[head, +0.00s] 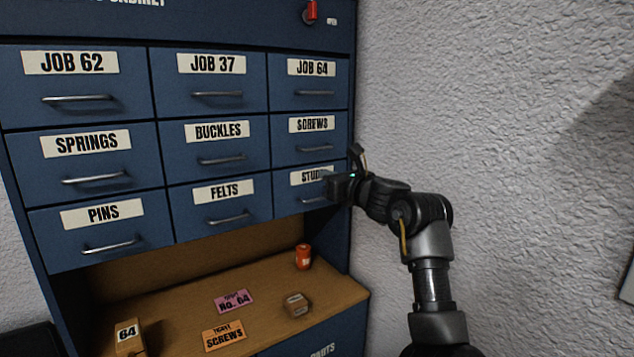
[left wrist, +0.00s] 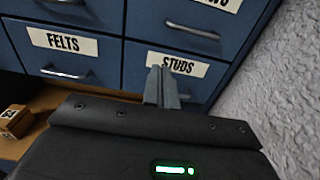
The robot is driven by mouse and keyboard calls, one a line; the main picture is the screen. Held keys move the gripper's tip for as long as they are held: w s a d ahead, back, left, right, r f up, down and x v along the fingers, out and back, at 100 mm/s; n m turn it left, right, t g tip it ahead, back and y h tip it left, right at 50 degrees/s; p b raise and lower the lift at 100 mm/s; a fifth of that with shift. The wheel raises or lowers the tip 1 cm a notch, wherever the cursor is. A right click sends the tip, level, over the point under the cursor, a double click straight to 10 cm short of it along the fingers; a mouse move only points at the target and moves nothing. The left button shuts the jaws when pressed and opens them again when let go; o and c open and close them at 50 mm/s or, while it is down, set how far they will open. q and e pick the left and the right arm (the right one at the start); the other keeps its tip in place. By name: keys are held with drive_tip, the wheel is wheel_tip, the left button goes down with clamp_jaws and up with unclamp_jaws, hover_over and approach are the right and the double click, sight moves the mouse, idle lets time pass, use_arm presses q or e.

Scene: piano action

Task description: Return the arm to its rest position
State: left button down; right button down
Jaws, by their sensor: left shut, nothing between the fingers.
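My left gripper (head: 332,187) is in front of the STUDS drawer (head: 299,200) at the right side of the blue cabinet and hides part of its label and handle. Its arm (head: 433,285) rises from the bottom right of the head view and bends left toward the cabinet. In the left wrist view the two fingers (left wrist: 162,86) are together, with nothing between them. They overlap the lower edge of the STUDS label (left wrist: 172,63); I cannot tell whether they touch the drawer. My right gripper is not in view.
All the cabinet's labelled drawers look shut. On the wooden shelf (head: 262,276) below are an orange-red canister (head: 303,257), a small brown box (head: 296,305), a pink card (head: 233,301), an orange SCREWS ticket (head: 223,336) and a box marked 64 (head: 128,338). A rough grey wall (head: 500,110) stands at right.

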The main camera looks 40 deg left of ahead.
use_arm(q)
drive_tip(key=shift+v, duration=0.8)
drive_tip(key=shift+a, duration=0.1)
